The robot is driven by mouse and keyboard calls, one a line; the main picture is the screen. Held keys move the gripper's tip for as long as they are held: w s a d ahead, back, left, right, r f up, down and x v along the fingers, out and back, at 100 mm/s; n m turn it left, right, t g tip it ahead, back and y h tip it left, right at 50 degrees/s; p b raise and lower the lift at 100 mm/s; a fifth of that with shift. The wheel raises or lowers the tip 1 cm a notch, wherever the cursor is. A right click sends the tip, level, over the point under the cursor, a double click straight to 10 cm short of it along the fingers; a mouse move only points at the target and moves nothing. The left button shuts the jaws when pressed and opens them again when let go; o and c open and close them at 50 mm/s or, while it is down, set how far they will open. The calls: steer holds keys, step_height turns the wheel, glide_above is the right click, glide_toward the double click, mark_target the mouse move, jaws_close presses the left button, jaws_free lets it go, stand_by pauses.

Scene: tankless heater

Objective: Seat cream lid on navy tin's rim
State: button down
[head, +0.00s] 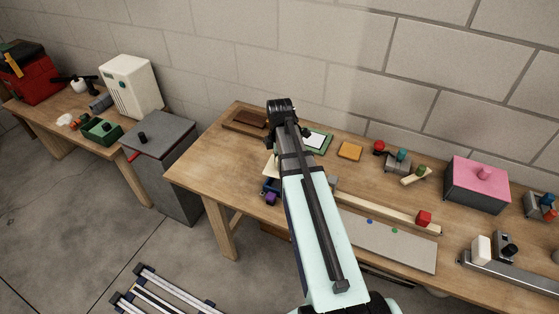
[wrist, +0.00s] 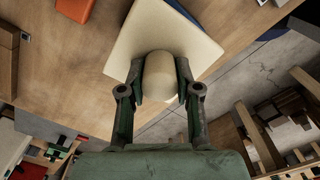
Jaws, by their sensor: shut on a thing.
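The cream lid (wrist: 133,50) is a flat square plate with a rounded knob (wrist: 160,76). My gripper (wrist: 160,84) is shut on this knob, one finger on each side. In the head view my arm hides the gripper and most of the lid; a cream corner (head: 269,166) shows left of the arm. A navy piece, apparently the navy tin (head: 268,187), shows just below that corner near the table's front edge. In the wrist view a navy surface (wrist: 222,17) shows past the lid's upper right edge. I cannot tell whether lid and tin touch; the rim is hidden.
A purple piece (head: 271,198) is close by the navy one. On the wooden table (head: 215,157) are a brown tray (head: 245,120), a green-framed board (head: 318,141), an orange block (head: 350,151) and a pink-lidded grey box (head: 477,190). The table's left end is mostly clear.

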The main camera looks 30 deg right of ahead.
steer(key=shift+f+b, duration=1.45)
steer(key=shift+f, duration=1.55)
steer(key=shift+f, duration=0.55)
steer(key=c, duration=0.7)
jaws_free()
steer(key=shift+r, duration=0.1)
step_height(320, 180, up, 12)
steer(key=shift+f, duration=0.1)
